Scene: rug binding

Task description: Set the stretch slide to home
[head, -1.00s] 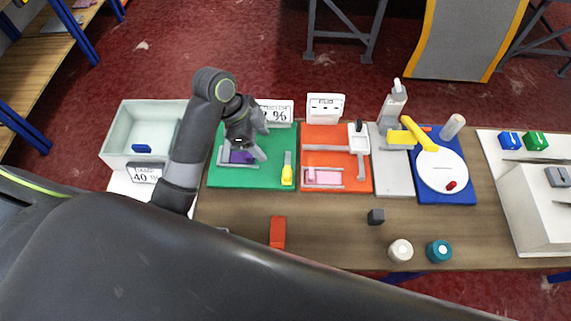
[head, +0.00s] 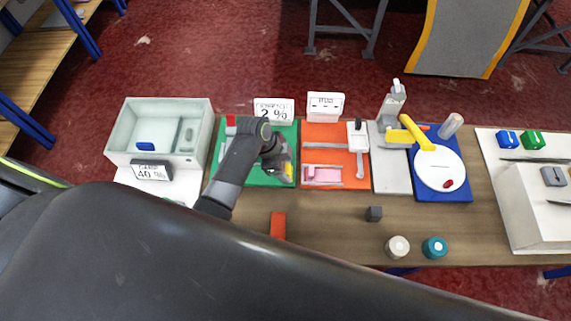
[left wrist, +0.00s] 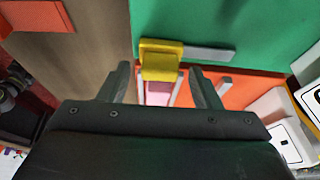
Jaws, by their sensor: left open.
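A green board (head: 262,181) lies on the bench below a white sign reading 2 % (head: 274,109); the word above the number is too small to read surely. A yellow slide block on a grey rail is at the board's right side, and I take it as the stretch slide. In the head view my left gripper (head: 284,168) mostly covers it. In the left wrist view the yellow block (left wrist: 160,60) stands ahead of my open left fingers (left wrist: 162,84), roughly between them, and the grey rail (left wrist: 208,53) runs right from it. Contact cannot be told. My right gripper is not in view.
An orange board (head: 320,160) with a pink piece (head: 322,174) adjoins on the right. A pale bin (head: 160,115) stands left. A red block (head: 278,225), dark cube (head: 374,213) and two round pots, white (head: 397,246) and teal (head: 434,247), lie along the near bench.

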